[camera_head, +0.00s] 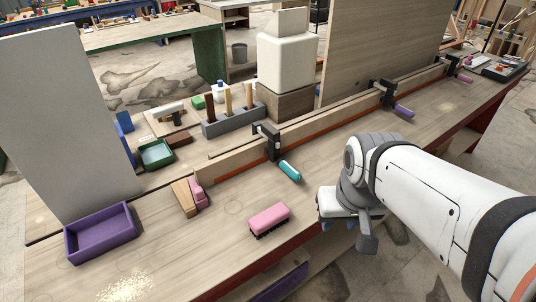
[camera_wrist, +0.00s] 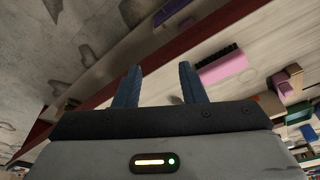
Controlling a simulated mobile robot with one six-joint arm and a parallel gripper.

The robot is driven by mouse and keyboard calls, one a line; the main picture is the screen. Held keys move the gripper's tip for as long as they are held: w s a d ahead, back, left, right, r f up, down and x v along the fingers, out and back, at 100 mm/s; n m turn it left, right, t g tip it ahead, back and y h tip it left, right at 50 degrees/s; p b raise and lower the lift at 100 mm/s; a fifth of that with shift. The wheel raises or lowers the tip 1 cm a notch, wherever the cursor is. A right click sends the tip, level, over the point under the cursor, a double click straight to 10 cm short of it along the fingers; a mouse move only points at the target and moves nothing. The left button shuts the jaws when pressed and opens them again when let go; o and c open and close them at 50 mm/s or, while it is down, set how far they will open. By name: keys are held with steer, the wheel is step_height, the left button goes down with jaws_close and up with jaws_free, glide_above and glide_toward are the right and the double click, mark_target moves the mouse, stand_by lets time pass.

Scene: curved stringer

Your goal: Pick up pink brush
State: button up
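The pink brush (camera_head: 269,217) lies on the workbench near its front edge, with a pink back on top and dark bristles below. It also shows in the wrist view (camera_wrist: 222,68), beyond and to the right of my fingers. My gripper (camera_wrist: 157,78) is open, its two blue fingers apart with nothing between them. In the head view my gripper (camera_head: 340,226) is to the right of the brush, over the bench's front edge. It is apart from the brush, and its fingers are partly hidden there.
A purple tray (camera_head: 101,234) stands at the left. A wooden block (camera_head: 184,198) and a pink piece (camera_head: 197,194) lie behind the brush on the left. A clamp (camera_head: 268,140) with a teal handle (camera_head: 290,171) grips the long wooden strip. Bare bench surrounds the brush.

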steer(key=shift+o, duration=0.7)
steer(key=o, duration=0.4)
steer(key=w+a+n, duration=0.2)
steer(key=n, duration=0.1)
steer(key=w+a+f+n+g, duration=0.1)
steer(key=w+a+n, duration=0.1)
steer(key=n, duration=0.2)
steer(key=w+a+f+n+p, duration=0.1)
steer(key=w+a+n, duration=0.1)
steer(key=n, duration=0.2)
steer(key=shift+w, duration=0.4)
steer(key=shift+o, duration=0.2)
steer(key=n+g, duration=0.1)
steer(key=n, duration=1.1)
glide_above(271, 213)
steer(key=f, duration=0.4)
steer(key=shift+s+d+f+p, duration=0.25)
steer(key=shift+s+d+p, duration=0.05)
steer(key=shift+d+p, duration=0.05)
steer(key=shift+w+a+f+n+g, duration=0.2)
steer(key=shift+a+f+n+g, duration=0.15)
steer(key=shift+f+n, duration=0.35)
steer(key=shift+w+f, duration=0.15)
steer(key=shift+f, duration=3.4)
